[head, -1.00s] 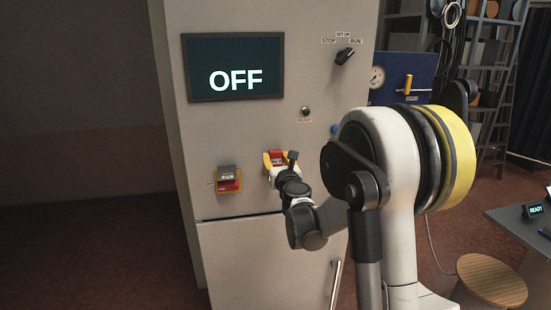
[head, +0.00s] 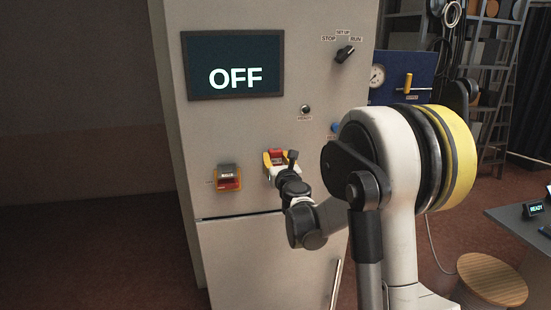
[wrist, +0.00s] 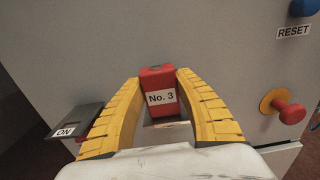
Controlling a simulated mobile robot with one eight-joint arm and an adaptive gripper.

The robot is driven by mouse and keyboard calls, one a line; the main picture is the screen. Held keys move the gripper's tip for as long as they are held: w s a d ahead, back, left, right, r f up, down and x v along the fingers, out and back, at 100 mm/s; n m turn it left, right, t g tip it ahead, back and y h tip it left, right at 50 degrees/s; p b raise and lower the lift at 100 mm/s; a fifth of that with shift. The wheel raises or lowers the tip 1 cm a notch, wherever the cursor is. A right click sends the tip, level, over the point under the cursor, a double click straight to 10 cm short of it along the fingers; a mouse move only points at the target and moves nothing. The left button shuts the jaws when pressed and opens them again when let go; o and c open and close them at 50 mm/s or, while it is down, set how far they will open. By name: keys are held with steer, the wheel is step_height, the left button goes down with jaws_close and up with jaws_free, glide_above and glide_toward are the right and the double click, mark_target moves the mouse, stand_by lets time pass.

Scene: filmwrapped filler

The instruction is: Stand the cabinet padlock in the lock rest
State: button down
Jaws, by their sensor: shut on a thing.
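The cabinet padlock, a red block labelled "No. 3" (wrist: 160,84), sits upright between the yellow fingers of my gripper (wrist: 164,78) in the wrist view. My gripper is shut on it, close in front of the grey cabinet. A pale grey piece (wrist: 166,121) shows just below the padlock; I cannot tell whether it is part of the padlock or of the lock rest. In the head view the padlock (head: 277,153) shows small and red between the yellow fingertips (head: 274,160), partly hidden by my wrist. I cannot make out the lock rest clearly.
A switch with a dark flap marked "ON" (wrist: 78,122) is left of my gripper. A red knob on a yellow disc (wrist: 288,110) and a blue RESET button (wrist: 303,8) are on the right. The cabinet screen (head: 235,65) reads OFF.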

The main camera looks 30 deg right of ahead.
steer(key=c, duration=0.9)
jaws_free()
steer(key=shift+f, duration=0.1)
steer(key=shift+s, duration=0.1)
steer(key=v, duration=1.2)
steer(key=s+a+f+n+g+y+b, duration=0.2)
steer(key=s+a+n+y, duration=0.2)
steer(key=a+n, duration=0.6)
steer(key=s+a+f+n+g+y+b, duration=0.15)
steer(key=s+a+n+y, duration=0.25)
steer(key=a+n, duration=0.65)
steer(key=s+f+n+g+h+b, duration=0.1)
steer(key=s+f+n+g, duration=0.1)
steer(key=s+f+n, duration=0.2)
steer(key=s+d+f+n+g+h+b, duration=0.1)
steer(key=s+f+n, duration=0.3)
steer(key=s+n, duration=0.4)
steer(key=s+d+f+n+g+h+b, duration=0.1)
steer(key=s+f+n+g+b, duration=0.1)
steer(key=s+f+n+g, duration=0.2)
steer(key=shift+s+d+f+n, duration=0.1)
steer(key=shift+s+f+n, duration=0.05)
steer(key=shift+s+n, duration=0.6)
steer(key=shift+s+d+f+n, duration=0.1)
steer(key=shift+s+f+n, duration=0.05)
steer(key=shift+s+n, duration=0.55)
